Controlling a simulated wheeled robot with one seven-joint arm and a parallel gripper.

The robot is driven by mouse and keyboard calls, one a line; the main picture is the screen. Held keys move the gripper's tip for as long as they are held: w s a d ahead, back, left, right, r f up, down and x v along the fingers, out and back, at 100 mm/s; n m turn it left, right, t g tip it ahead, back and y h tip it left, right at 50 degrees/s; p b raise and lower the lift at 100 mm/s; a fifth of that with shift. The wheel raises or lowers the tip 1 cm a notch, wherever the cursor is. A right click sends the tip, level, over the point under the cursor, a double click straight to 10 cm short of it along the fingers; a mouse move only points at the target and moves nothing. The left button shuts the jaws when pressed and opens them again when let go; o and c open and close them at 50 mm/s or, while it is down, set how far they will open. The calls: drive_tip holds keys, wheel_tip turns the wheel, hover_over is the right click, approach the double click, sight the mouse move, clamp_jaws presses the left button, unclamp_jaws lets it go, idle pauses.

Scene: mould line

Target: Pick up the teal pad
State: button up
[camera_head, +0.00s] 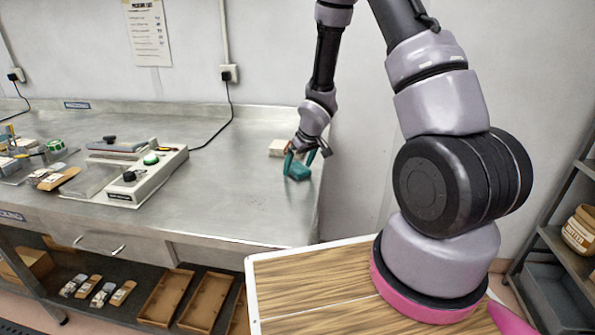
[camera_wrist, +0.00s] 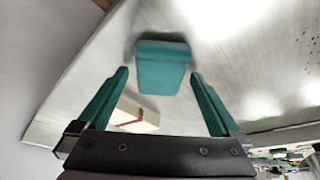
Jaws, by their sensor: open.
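The teal pad (camera_head: 298,172) lies on the steel bench near its right end in the head view. In the wrist view the teal pad (camera_wrist: 162,66) is a rounded block just beyond the fingertips, roughly centred between them. My gripper (camera_head: 308,160) is over the pad, pointing down, with its teal fingers apart. In the wrist view my gripper (camera_wrist: 160,75) is open with nothing between its fingers. In the head view the fingers partly cover the pad, so I cannot tell there how high they are above it.
A cream block (camera_head: 278,148) with a reddish mark lies behind the pad; it also shows in the wrist view (camera_wrist: 134,117). The steel bench (camera_head: 235,200) is clear left of the pad, up to a sealing machine (camera_head: 125,172). The bench's right edge is close to the pad.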

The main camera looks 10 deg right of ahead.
sight(298, 167)
drive_tip(key=c, duration=1.4)
wheel_tip(298, 167, up, 10)
